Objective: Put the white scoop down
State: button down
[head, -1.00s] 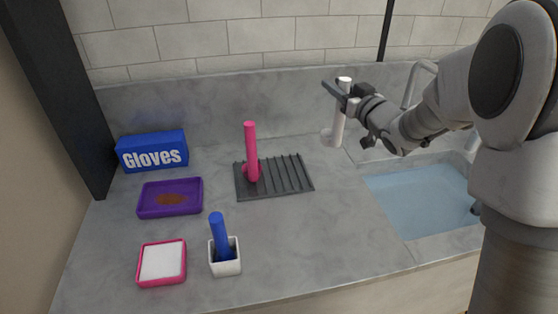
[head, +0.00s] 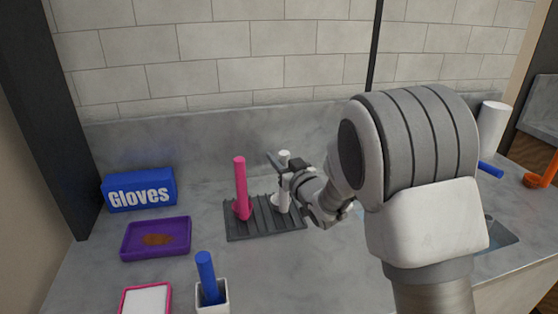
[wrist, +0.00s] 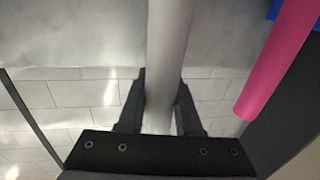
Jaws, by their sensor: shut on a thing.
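The white scoop (head: 281,200) is upright, with its lower end at the right part of the dark ribbed rack (head: 262,229). I cannot tell whether it touches the rack. My gripper (head: 284,168) is shut on the upper part of its handle. In the wrist view the white handle (wrist: 168,60) runs between the two fingers of my gripper (wrist: 160,105). A pink scoop (head: 241,190) stands upright on the rack just left of the white one. Its pink handle (wrist: 278,60) also shows at the right of the wrist view.
A blue Gloves box (head: 140,190) and a purple tray (head: 157,238) are at the left. A blue-handled tool (head: 206,275) stands in a white holder (head: 212,304) in front. A pink tray (head: 146,300) is beside it. Bare counter lies in front of the rack.

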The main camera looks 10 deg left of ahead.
jog(key=shift+f, duration=0.15)
jog(key=c, duration=0.6)
grip_release()
jog(key=v, duration=1.2)
jog(key=shift+d+r, duration=0.15)
jog(key=shift+r, duration=0.1)
